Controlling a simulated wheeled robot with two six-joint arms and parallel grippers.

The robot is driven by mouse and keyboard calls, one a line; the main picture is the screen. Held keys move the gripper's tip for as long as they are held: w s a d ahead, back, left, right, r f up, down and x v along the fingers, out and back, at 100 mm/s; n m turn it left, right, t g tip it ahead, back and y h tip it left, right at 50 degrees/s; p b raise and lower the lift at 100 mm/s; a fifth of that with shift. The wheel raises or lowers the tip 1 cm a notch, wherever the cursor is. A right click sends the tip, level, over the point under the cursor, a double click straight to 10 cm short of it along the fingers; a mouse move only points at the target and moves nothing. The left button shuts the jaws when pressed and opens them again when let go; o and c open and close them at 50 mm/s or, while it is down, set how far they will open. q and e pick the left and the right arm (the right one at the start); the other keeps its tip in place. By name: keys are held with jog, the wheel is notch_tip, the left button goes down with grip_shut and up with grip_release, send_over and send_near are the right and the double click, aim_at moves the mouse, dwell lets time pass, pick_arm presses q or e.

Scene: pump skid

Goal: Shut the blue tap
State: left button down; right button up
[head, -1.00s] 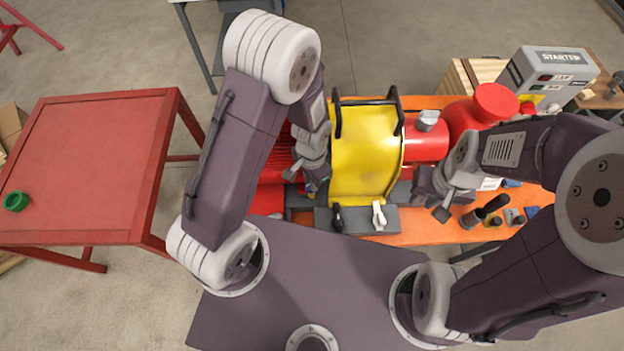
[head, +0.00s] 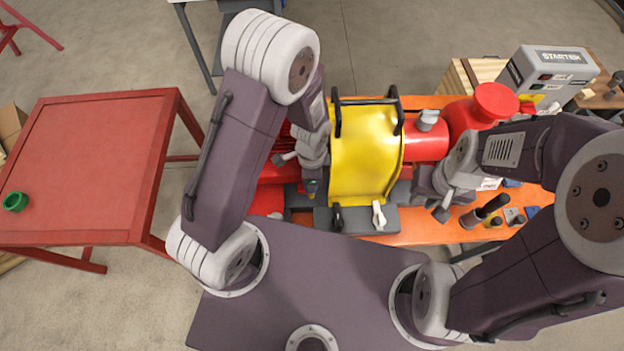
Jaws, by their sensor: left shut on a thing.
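The blue tap (head: 311,187) is almost wholly hidden. Only a small bluish part shows at the tip of my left gripper (head: 311,181), just left of the yellow guard. My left gripper points down there and is shut on it. How far the tap is turned cannot be seen. My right gripper (head: 438,203) hangs over the right part of the skid, right of the yellow guard and apart from the tap. Its fingers are too unclear to tell open from shut.
The yellow guard (head: 362,155) with black handles stands close beside my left gripper. A black and a white lever (head: 378,214) sit in front of it. A red pump (head: 425,140) and the starter box (head: 550,75) are to the right. A red table (head: 90,150) holds a green ring (head: 16,202).

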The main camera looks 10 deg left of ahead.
pick_arm(q)
jog(key=shift+w+r, duration=0.1)
dwell(0.3)
jog(key=c, duration=1.4)
grip_release()
jog(key=shift+r, duration=0.1)
jog(key=shift+r+p, duration=0.35)
jog(key=shift+p, duration=0.1)
notch_tip(320, 180, up, 7)
jog(key=p, duration=0.6)
jog(key=shift+s+a+r+p, duration=0.1)
jog(key=shift+s+r+p, duration=0.1)
jog(key=shift+s+p, duration=0.1)
jog(key=shift+f, duration=0.15)
